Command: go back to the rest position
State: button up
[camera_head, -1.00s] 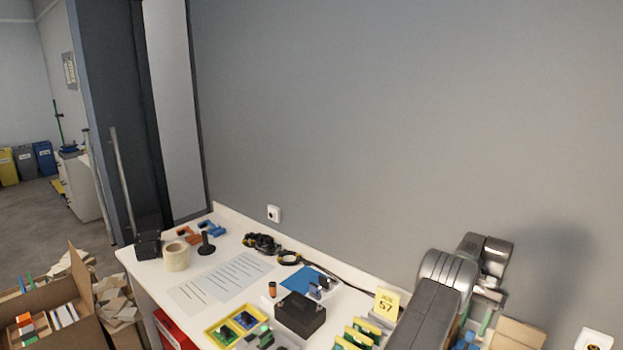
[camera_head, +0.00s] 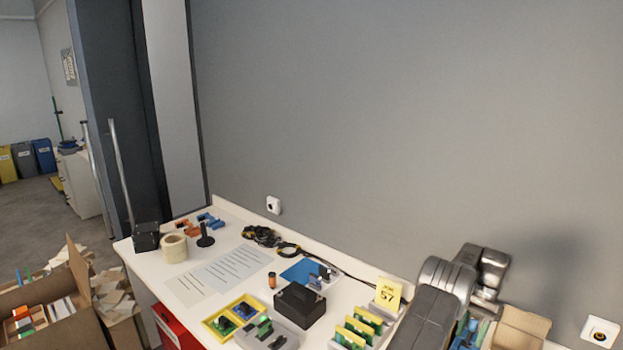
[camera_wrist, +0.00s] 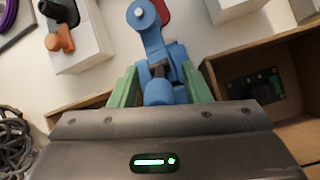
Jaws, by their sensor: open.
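My gripper (camera_wrist: 160,92) shows in the wrist view as a dark body with two green fingers, open. A blue jointed object (camera_wrist: 175,58) lies between and beyond the fingers; I cannot tell whether they touch it. In the head view my grey arm reaches over the right end of the white table (camera_head: 150,265), and my gripper is hidden there. Blue and green parts show beside the arm, next to an open cardboard box (camera_head: 522,324).
The grey wall (camera_head: 400,120) is close behind. Cartons stand at lower left.

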aim_at(466, 347)
jog(key=shift+r, duration=0.15)
jog(key=shift+s+a+r+t+h, duration=0.15)
jog(key=shift+s+t+h, duration=0.05)
jog(key=shift+t+h, duration=0.2)
jog(key=shift+s+a+t+h+b, duration=0.25)
jog(key=shift+t+h+b, duration=0.35)
jog(key=shift+t+b, duration=0.15)
jog(key=shift+s+a+t+h+b, duration=0.2)
jog(key=shift+s+t+h+b, duration=0.05)
jog(key=shift+t+h+b, duration=0.45)
jog(key=t+b, duration=0.1)
jog(key=b, duration=0.1)
jog(key=t+h+b, duration=0.1)
jog(key=b, duration=0.1)
jog(key=shift+s+a+h+b, duration=0.3)
jog(key=shift+s+a, duration=0.05)
jog(key=shift+s, duration=0.05)
jog(key=t+b, duration=0.1)
jog(key=b, duration=0.1)
jog(key=h+b, duration=0.1)
jog(key=b, duration=0.1)
jog(key=t+h+b, duration=0.1)
jog(key=b, duration=0.1)
jog(key=shift+s+a+f+t, duration=0.3)
jog(key=shift+s+a+t, duration=0.05)
jog(key=shift+s, duration=0.05)
jog(key=shift+s+r+h+b, duration=0.1)
jog(key=shift+h+b, duration=0.2)
jog(key=shift+b, duration=0.3)
jog(key=shift+s, duration=0.1)
